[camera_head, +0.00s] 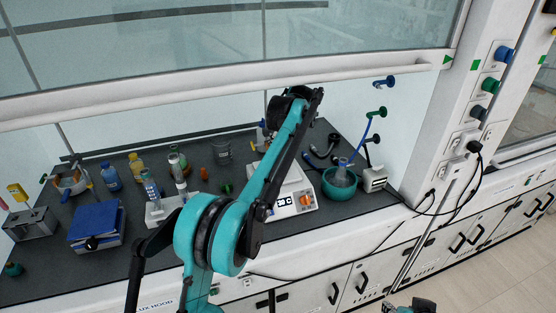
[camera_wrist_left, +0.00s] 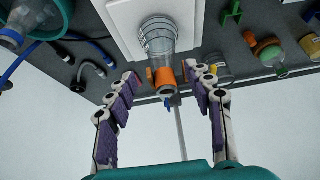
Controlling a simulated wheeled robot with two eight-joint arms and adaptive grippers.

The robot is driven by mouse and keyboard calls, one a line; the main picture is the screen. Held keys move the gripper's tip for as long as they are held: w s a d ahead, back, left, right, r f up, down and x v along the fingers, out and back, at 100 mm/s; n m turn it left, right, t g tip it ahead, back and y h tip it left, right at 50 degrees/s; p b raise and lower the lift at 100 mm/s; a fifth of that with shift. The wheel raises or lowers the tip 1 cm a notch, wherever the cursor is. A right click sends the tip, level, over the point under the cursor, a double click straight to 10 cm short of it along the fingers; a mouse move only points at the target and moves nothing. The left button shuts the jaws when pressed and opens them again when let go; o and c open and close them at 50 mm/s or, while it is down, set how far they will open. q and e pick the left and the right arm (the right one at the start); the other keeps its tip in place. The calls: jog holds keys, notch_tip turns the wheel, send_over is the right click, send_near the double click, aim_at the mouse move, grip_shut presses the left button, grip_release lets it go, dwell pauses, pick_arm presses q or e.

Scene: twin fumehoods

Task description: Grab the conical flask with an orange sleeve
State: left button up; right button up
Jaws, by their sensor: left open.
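The conical flask (camera_wrist_left: 160,45) is clear glass with an orange sleeve (camera_wrist_left: 163,77) around its neck. In the left wrist view it is at the upper middle, over a white plate (camera_wrist_left: 122,22). My left gripper (camera_wrist_left: 161,74) is open, with one finger on each side of the sleeve and visible gaps between. In the head view my left arm reaches over the bench, and its gripper (camera_head: 296,98) is at the back. The arm hides the flask there.
A white hotplate (camera_head: 297,199) with an orange knob is beside my arm. A teal bowl holding a round flask (camera_head: 340,183) is to its right. The raised sash (camera_head: 235,82) crosses above.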

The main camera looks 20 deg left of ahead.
pick_arm(q)
jog(key=w+a+p, duration=0.1)
jog(key=w, duration=0.1)
jog(key=w+a+p, duration=0.1)
jog(key=shift+w+a+r, duration=0.2)
jog(key=shift+w+a, duration=0.15)
jog(key=shift+b+x, duration=0.35)
jog(key=shift+x, duration=0.6)
jog(key=shift+w+r, duration=0.1)
jog(key=shift+a, duration=0.1)
grip_shut()
